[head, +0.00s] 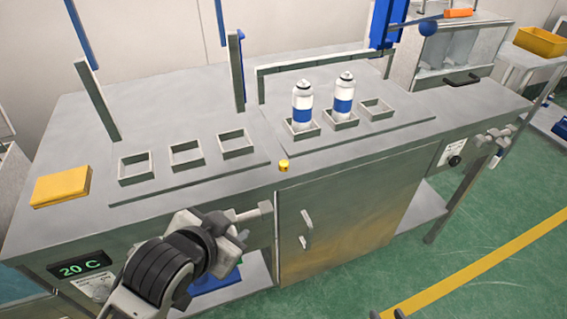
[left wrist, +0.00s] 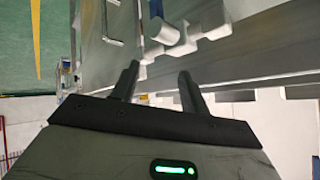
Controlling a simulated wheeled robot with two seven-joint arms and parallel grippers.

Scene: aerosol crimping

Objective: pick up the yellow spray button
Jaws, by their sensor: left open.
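The small yellow spray button (head: 284,165) sits on the bench top close to its front edge, near the middle of the head view. My left gripper (head: 256,224) is in front of the bench, nearer and lower in the picture than the button and slightly left of it. It is open and empty. In the left wrist view its two fingers (left wrist: 158,80) stand apart with nothing between them. The button is not seen in the left wrist view. Two small dark tips at the bottom edge of the head view may be my right gripper (head: 388,313); the rest is cut off.
Two white-and-blue cans (head: 302,106) (head: 344,95) stand in square holders behind the button; a third holder (head: 376,109) there is empty. Three empty holders (head: 186,155) are on the left plate. A yellow block (head: 61,186) lies at far left. A cabinet handle (head: 306,229) projects below the bench top.

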